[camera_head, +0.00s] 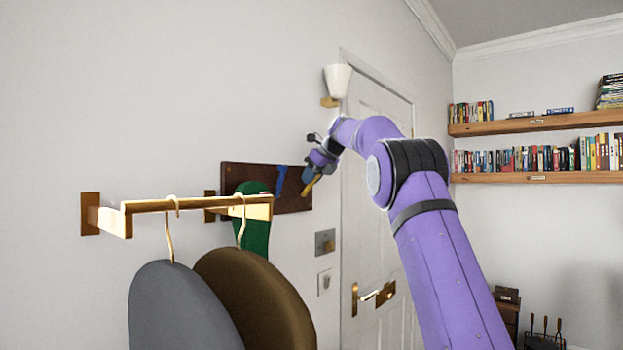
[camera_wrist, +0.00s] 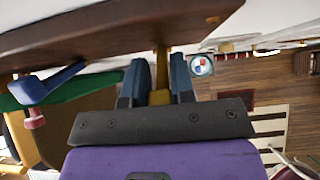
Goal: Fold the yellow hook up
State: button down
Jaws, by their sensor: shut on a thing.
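The yellow hook (camera_head: 311,186) is on the dark wooden wall board (camera_head: 292,203), near its right end. In the wrist view the yellow hook (camera_wrist: 160,62) runs from the board (camera_wrist: 110,32) down between my fingers. My gripper (camera_head: 315,177) is at the board's right end. In the wrist view my gripper (camera_wrist: 157,72) has its two dark fingers on either side of the hook, shut on it. The part of the hook deep between the fingers is partly hidden.
A blue hook (camera_head: 281,179) is on the board to the left; it also shows in the wrist view (camera_wrist: 45,84). A green garment (camera_head: 257,225) hangs below it. A brass rail (camera_head: 165,205) with hangers juts out at left. A white door (camera_head: 372,240) stands right of the board.

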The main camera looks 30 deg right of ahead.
jog(key=c, duration=1)
grip_release()
jog(key=shift+o, duration=0.2)
jog(key=v, duration=1)
jog(key=shift+s+r, duration=0.2)
jog(key=shift+r, duration=0.1)
jog(key=shift+c, duration=0.5)
